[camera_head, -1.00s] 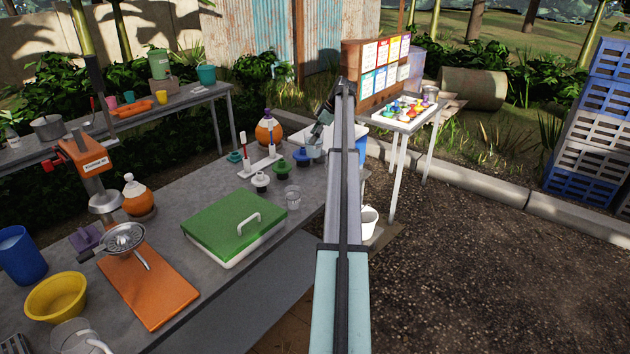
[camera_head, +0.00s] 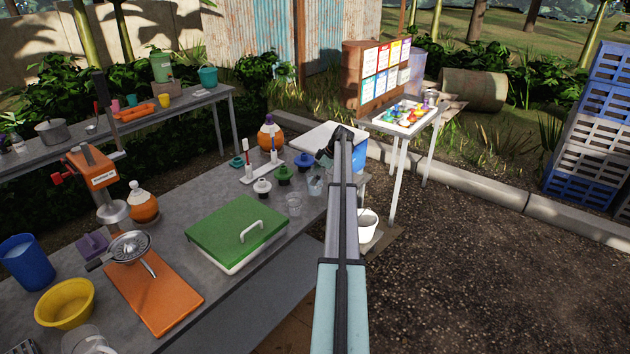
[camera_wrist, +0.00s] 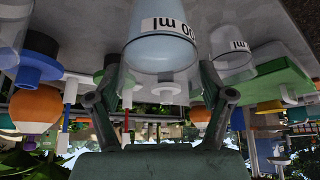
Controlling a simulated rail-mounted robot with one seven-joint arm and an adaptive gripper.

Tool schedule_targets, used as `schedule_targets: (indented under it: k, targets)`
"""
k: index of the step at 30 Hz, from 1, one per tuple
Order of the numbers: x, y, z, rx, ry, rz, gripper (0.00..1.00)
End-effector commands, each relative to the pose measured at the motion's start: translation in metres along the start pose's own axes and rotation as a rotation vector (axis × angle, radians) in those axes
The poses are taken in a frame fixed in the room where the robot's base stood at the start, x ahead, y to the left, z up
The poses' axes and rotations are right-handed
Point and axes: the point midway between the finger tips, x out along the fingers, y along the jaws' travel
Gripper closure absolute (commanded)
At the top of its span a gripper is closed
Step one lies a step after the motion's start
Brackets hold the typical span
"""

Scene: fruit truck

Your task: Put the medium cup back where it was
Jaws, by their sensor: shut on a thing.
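The medium cup (camera_head: 315,186) is a clear, pale cup at the far right end of the grey work table. My gripper (camera_head: 324,158) is shut on this cup and partly hidden by my arm in the head view. The cup is at or just above the table top; I cannot tell whether it touches.
A green-lidded tray (camera_head: 236,228) lies nearer on the table. White, green and blue capped pieces (camera_head: 284,175) stand just left of the cups. The table's right edge is close.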

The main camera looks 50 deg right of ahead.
Motion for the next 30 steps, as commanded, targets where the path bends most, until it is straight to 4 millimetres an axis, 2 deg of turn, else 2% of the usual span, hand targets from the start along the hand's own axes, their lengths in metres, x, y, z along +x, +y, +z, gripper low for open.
schedule_targets:
  k: [6, 18, 19, 20, 21, 30]
  targets:
    - [0.020, 0.000, 0.012, 0.001, 0.000, -0.001, 0.71]
    - [0.026, 0.000, 0.015, 0.000, 0.000, 0.000, 0.71]
    - [0.025, 0.000, 0.014, 0.001, 0.000, 0.000, 0.13]
    - [0.025, 0.000, 0.014, 0.001, 0.000, 0.000, 0.03]
    - [0.025, 0.000, 0.014, 0.001, 0.000, -0.001, 0.00]
    - [0.024, 0.000, 0.014, 0.001, 0.000, -0.001, 0.00]
